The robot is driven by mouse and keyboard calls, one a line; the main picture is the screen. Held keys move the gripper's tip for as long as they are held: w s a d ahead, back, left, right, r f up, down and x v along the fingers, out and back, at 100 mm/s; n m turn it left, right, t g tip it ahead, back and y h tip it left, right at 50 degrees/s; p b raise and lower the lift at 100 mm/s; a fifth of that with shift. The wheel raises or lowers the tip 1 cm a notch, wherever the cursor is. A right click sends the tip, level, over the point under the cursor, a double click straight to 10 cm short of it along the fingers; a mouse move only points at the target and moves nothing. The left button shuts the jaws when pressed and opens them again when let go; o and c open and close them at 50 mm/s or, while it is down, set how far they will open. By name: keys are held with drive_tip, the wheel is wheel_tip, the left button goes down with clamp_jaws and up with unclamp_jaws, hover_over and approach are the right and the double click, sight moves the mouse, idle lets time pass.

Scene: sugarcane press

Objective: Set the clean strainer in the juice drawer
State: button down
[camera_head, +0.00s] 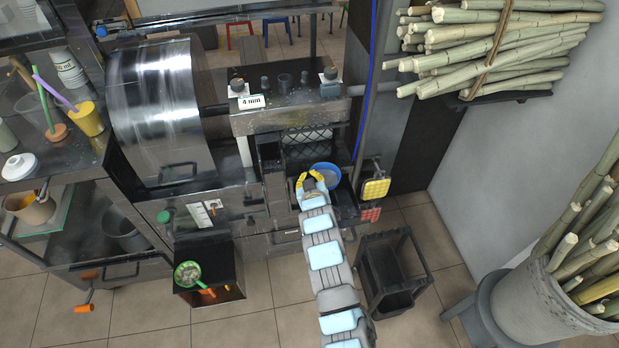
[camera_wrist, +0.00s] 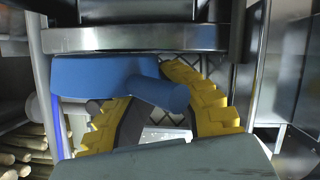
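A blue strainer (camera_head: 327,172) is in the dark recess at the front of the press, under the metal block marked 4 mm. My gripper (camera_head: 311,182), with yellow fingers, is at its left side. In the wrist view, the blue strainer (camera_wrist: 100,76) lies just beyond my fingers, and its thick blue handle (camera_wrist: 160,94) is between them, so the gripper looks shut on it. A green-rimmed strainer (camera_head: 187,273) with pale residue sits at the dark box on the lower left. The juice drawer's inside is mostly hidden by my arm.
The metal drum (camera_head: 160,110) is left of the recess. Yellow (camera_head: 375,189) and red (camera_head: 370,214) pads hang right of it. A black crate (camera_head: 392,275) stands on the floor nearby. Cane bundles (camera_head: 490,45) are on the upper-right shelf. A cluttered cart stands at left.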

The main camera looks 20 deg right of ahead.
drive_tip(key=shift+w+r, duration=0.1)
drive_tip(key=c, duration=1.2)
unclamp_jaws()
drive_tip(key=shift+c, duration=0.2)
drive_tip(key=shift+s+r, duration=0.1)
drive_tip(key=shift+s, duration=0.25)
drive_tip(key=p+v, duration=0.2)
drive_tip(key=v, duration=0.9)
drive_tip(key=shift+s+a+r, duration=0.1)
drive_tip(key=shift+s+a, duration=0.05)
